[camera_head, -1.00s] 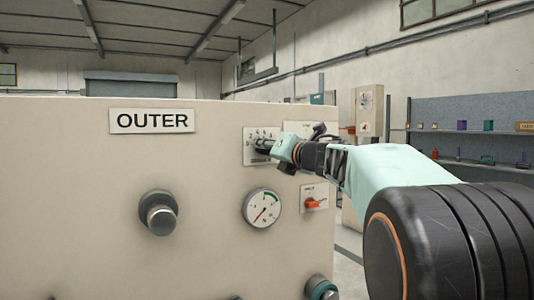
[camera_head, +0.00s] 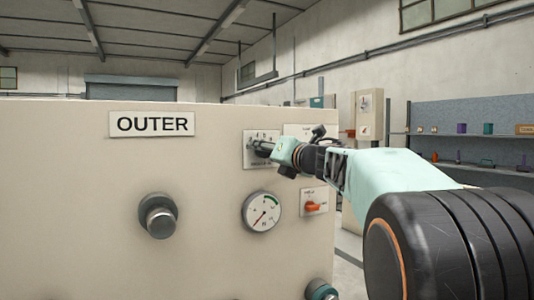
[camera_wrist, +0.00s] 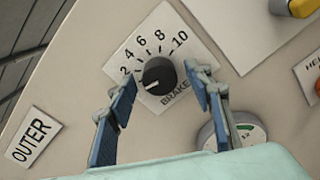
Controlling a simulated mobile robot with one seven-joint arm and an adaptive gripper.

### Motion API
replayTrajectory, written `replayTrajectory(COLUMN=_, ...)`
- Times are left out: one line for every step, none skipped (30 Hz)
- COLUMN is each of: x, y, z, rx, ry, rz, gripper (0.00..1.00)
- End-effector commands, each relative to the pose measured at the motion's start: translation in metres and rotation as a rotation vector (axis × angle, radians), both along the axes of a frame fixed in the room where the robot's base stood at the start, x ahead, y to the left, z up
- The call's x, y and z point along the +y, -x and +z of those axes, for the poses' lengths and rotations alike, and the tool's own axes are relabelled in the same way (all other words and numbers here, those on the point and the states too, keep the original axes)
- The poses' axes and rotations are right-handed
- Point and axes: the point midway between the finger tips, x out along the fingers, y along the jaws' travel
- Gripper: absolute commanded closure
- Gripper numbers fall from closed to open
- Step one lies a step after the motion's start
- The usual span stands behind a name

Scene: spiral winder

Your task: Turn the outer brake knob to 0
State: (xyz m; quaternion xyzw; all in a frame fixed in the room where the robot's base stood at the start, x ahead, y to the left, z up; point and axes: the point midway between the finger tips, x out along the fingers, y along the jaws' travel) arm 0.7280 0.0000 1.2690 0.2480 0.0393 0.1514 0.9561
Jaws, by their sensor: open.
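The outer brake knob (camera_wrist: 158,76) is a round black dial on a white plate (camera_wrist: 112,68) with the word BRAKE and marks 2, 4, 6, 8 and 10 in the wrist view. Its white pointer line points lower left, below the 2. No 0 is visible; my left finger covers that side. My gripper (camera_wrist: 160,75) is open, with one blue-padded finger on each side of the knob. Gaps show between the knob and both fingers. In the head view my gripper (camera_head: 266,150) is at the brake plate (camera_head: 251,137) and hides most of the knob.
The OUTER sign (camera_head: 152,124) is on the beige panel (camera_head: 80,200). A round gauge (camera_head: 261,212) and an orange switch (camera_head: 313,208) sit below the brake plate. A large protruding round knob (camera_head: 158,215) is at lower left. Shelves (camera_head: 470,145) stand far right.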

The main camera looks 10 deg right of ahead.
Motion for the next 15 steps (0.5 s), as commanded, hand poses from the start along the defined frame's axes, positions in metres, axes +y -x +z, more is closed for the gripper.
replayTrajectory(x=-0.001, y=0.001, z=0.000, rx=0.000, ry=0.000, rz=0.000, gripper=0.53)
replayTrajectory(x=-0.001, y=0.002, z=0.000, rx=-0.001, ry=0.000, rz=0.000, gripper=0.53)
replayTrajectory(x=-0.002, y=0.005, z=0.000, rx=-0.001, ry=0.000, rz=0.000, gripper=0.53)
replayTrajectory(x=-0.003, y=0.007, z=0.000, rx=0.000, ry=0.000, rz=0.000, gripper=0.53)
replayTrajectory(x=-0.004, y=0.011, z=0.000, rx=0.000, ry=0.000, rz=-0.001, gripper=0.53)
replayTrajectory(x=-0.005, y=0.016, z=0.001, rx=-0.001, ry=0.001, rz=0.000, gripper=0.53)
replayTrajectory(x=-0.007, y=0.020, z=0.001, rx=0.000, ry=0.000, rz=-0.001, gripper=0.53)
replayTrajectory(x=-0.008, y=0.024, z=0.001, rx=0.000, ry=0.000, rz=-0.001, gripper=0.53)
replayTrajectory(x=-0.010, y=0.030, z=0.001, rx=-0.001, ry=0.000, rz=-0.002, gripper=0.53)
replayTrajectory(x=-0.012, y=0.035, z=0.001, rx=-0.001, ry=0.000, rz=-0.002, gripper=0.53)
replayTrajectory(x=-0.013, y=0.039, z=0.001, rx=-0.001, ry=0.000, rz=0.000, gripper=0.53)
replayTrajectory(x=-0.015, y=0.045, z=0.001, rx=-0.001, ry=0.000, rz=0.000, gripper=0.53)
replayTrajectory(x=-0.016, y=0.049, z=0.001, rx=-0.001, ry=0.000, rz=0.000, gripper=0.53)
replayTrajectory(x=-0.017, y=0.053, z=0.001, rx=-0.002, ry=0.000, rz=-0.001, gripper=0.53)
replayTrajectory(x=-0.019, y=0.057, z=0.001, rx=-0.002, ry=0.001, rz=-0.002, gripper=0.53)
